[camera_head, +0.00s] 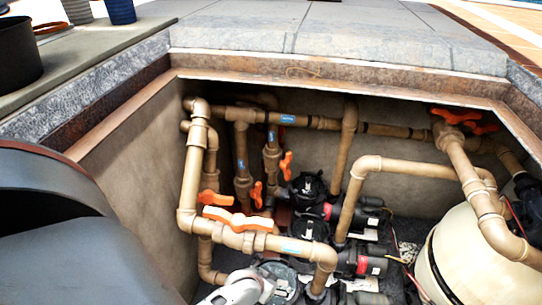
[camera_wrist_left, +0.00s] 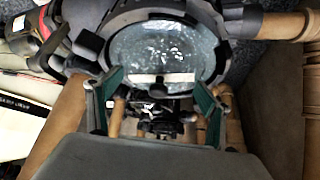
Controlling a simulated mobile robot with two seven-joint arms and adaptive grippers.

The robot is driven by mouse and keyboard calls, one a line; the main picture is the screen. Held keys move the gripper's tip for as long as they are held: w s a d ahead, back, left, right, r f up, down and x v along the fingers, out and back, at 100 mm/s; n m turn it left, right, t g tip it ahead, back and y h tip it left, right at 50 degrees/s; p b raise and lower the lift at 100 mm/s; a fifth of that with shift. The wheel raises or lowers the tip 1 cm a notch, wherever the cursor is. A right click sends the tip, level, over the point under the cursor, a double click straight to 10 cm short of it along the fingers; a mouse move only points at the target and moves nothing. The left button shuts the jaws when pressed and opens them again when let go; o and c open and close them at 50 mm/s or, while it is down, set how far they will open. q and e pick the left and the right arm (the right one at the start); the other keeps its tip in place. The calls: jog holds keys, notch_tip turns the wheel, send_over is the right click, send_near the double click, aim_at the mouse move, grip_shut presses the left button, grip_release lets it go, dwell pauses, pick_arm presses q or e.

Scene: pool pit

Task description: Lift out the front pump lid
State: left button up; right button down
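The front pump lid (camera_head: 281,272) is a round see-through disc in a dark ring at the bottom of the head view, partly covered by my left gripper (camera_head: 262,288). In the left wrist view the front pump lid (camera_wrist_left: 165,48) fills the top middle, with a pale bar across its near part. My left gripper (camera_wrist_left: 160,88) has its two green-padded fingers well apart at the near side of the ring. I cannot tell whether they touch it. Dark shapes show between the fingers. My right gripper is not in view.
Two more pumps (camera_head: 308,228) (camera_head: 307,187) stand behind. Tan pipes with an orange valve handle (camera_head: 233,219) run close over the front pump. A cream tank (camera_head: 470,265) stands at the right. Pit walls (camera_head: 125,170) enclose everything. Dark containers (camera_head: 18,52) stand on the left ledge.

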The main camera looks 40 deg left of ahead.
pick_arm(q)
jog(key=c, duration=0.6)
jog(key=o, duration=0.5)
jog(key=c, duration=0.3)
jog(key=shift+r, duration=0.1)
jog(key=shift+c, duration=0.6)
